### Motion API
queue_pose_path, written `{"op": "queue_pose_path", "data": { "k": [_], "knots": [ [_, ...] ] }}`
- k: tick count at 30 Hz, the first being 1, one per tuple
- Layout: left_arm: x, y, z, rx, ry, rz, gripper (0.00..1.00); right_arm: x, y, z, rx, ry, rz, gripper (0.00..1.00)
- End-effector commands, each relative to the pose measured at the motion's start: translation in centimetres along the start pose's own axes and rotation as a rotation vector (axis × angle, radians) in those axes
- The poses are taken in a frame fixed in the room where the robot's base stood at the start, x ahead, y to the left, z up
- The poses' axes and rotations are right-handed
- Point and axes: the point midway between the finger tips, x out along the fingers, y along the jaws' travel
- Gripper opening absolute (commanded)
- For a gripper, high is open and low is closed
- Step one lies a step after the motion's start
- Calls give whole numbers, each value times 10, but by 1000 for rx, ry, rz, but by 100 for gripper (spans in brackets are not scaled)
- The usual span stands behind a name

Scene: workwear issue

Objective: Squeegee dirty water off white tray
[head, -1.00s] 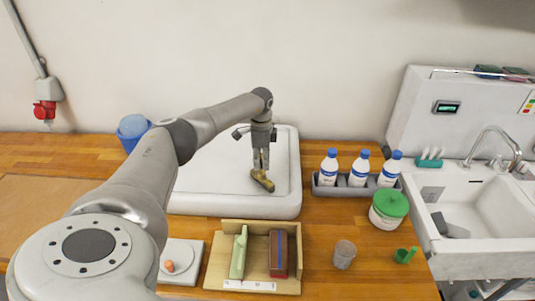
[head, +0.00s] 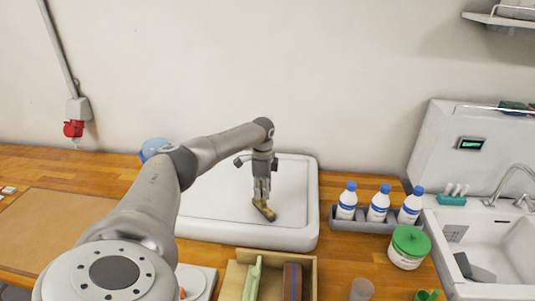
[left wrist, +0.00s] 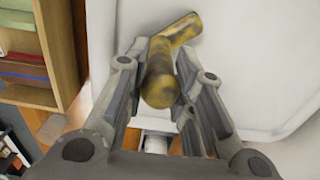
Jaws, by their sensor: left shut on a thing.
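The white tray (head: 215,228) lies on the wooden counter against the wall, with a raised rim. My left gripper (head: 262,198) is over the right part of the tray, pointing down. It is shut on a mottled yellow and dark tool, the squeegee (head: 264,211), which is low over the tray; I cannot tell if it touches. In the left wrist view the squeegee (left wrist: 160,85) sits between the two fingers, its far part angled to the right above the white surface. I cannot make out dirty water on the tray. My right gripper is not in view.
A wooden box (head: 309,276) with a green and a brown item stands in front of the tray. A rack (head: 345,224) of white bottles and a green-lidded tub (head: 409,248) are to the right, before the sink (head: 503,264). A blue container (head: 153,147) is behind my arm.

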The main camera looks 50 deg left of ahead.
Motion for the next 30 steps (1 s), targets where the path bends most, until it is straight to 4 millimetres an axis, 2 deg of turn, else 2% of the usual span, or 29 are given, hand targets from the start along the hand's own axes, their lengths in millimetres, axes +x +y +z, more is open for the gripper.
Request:
{"op": "queue_pose_path", "data": {
  "k": [3,11,21,30],
  "knots": [
    [-1,0,12,-3,0,-1,4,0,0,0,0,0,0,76],
    [0,0,22,-1,0,-1,4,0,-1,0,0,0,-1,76],
    [1,0,49,-3,-1,0,4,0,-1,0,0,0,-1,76],
    [1,0,61,-3,-2,0,4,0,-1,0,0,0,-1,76]
  ]
}}
